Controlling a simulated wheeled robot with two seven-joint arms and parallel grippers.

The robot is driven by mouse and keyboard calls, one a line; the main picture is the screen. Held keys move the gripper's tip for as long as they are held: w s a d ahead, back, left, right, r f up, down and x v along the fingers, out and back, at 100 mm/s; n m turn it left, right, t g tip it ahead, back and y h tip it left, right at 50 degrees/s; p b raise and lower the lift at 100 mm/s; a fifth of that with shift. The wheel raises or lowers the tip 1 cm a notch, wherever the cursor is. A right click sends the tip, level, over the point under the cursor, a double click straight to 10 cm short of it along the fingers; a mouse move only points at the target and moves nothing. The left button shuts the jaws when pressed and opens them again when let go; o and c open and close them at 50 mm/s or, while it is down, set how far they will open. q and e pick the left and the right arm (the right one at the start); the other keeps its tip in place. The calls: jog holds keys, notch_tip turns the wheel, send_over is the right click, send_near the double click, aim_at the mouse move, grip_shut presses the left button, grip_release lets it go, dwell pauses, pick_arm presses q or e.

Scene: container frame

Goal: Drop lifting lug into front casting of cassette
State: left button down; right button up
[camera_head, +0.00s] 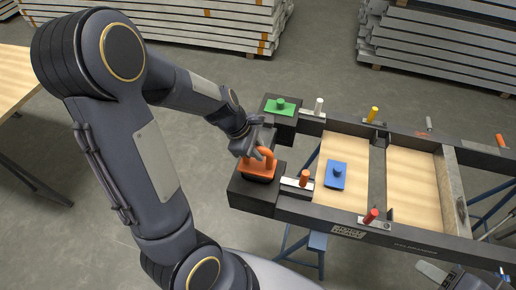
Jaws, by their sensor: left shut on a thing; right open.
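The lifting lug (259,168) is orange, with a flat plate and an upright loop. My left gripper (262,152) is shut on its loop. The lug is at the front casting (250,200), the black corner block at the near left end of the cassette (400,240). The plate looks to be on or just above the casting's top; I cannot tell whether it touches. The casting's opening is hidden under the lug and gripper. My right gripper (437,272) is at the bottom right, in front of the cassette, partly cut off by the frame edge.
A green piece (279,106) sits on the rear casting. A blue piece (336,174) lies on the wooden panel inside the frame. Several coloured handles, including a red one (371,216) and an orange one (304,178), stand along the rails. Stacked metal planks (440,45) lie behind.

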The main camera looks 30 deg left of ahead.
aim_at(261, 164)
pick_arm(q)
jog(key=shift+f+b, duration=2.35)
jog(key=shift+f, duration=0.35)
dwell(1.8)
dwell(0.3)
